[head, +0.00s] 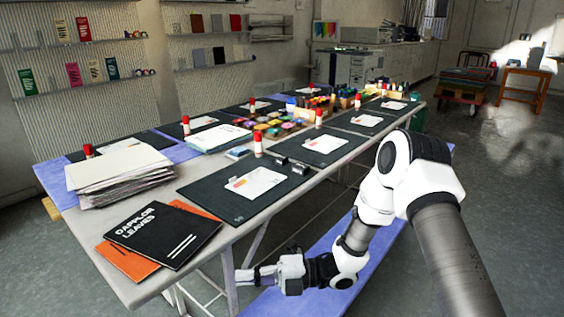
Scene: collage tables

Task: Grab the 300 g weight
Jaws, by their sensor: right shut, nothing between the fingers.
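Two small dark blocks with metallic tops, the left one (281,160) and the right one (300,168), sit at the back edge of the near dark mat (213,193). They are too small for me to read any mark, so I cannot tell whether either is the 300 g weight. My right gripper (246,276) is shut and empty. It is low, beside the table's near side and below the tabletop, apart from both blocks. My left gripper is not in view.
The long table (150,283) holds a paper stack (118,172), a black booklet (163,233) over an orange one, glue sticks, paint pots and more mats with cards. A blue bench (322,254) lies below my right arm.

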